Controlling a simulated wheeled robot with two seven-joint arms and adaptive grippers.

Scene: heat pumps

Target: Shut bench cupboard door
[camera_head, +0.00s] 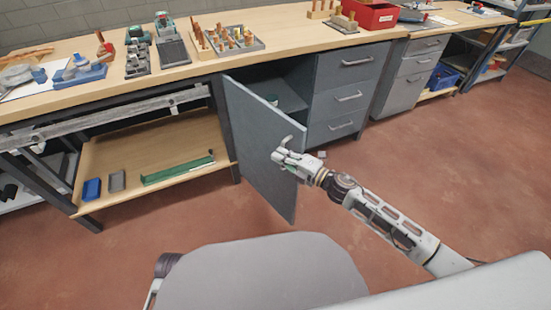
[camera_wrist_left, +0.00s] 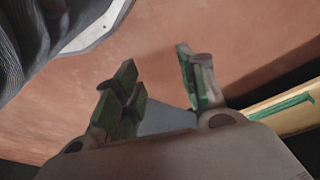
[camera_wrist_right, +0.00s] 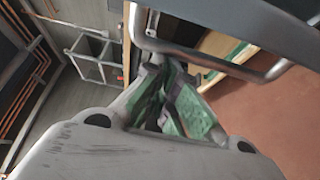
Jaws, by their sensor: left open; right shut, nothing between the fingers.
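The grey bench cupboard door (camera_head: 258,135) stands swung wide open, out from the bench front, in the head view. The open cupboard (camera_head: 283,92) shows a shelf behind it. My right gripper (camera_head: 284,154) is shut and empty at the door's upper free edge, by the bar handle. In the right wrist view the handle (camera_wrist_right: 215,62) runs just past the closed fingers (camera_wrist_right: 172,95); I cannot tell whether they touch it. My left gripper (camera_wrist_left: 158,88) shows in the left wrist view, open and empty above the red floor.
Grey drawers (camera_head: 345,90) stand right of the cupboard opening. A lower wooden shelf (camera_head: 150,150) to the left holds blue and grey trays and a green strip. The bench top (camera_head: 290,38) carries tools and part holders. The red floor (camera_head: 420,160) at right is clear.

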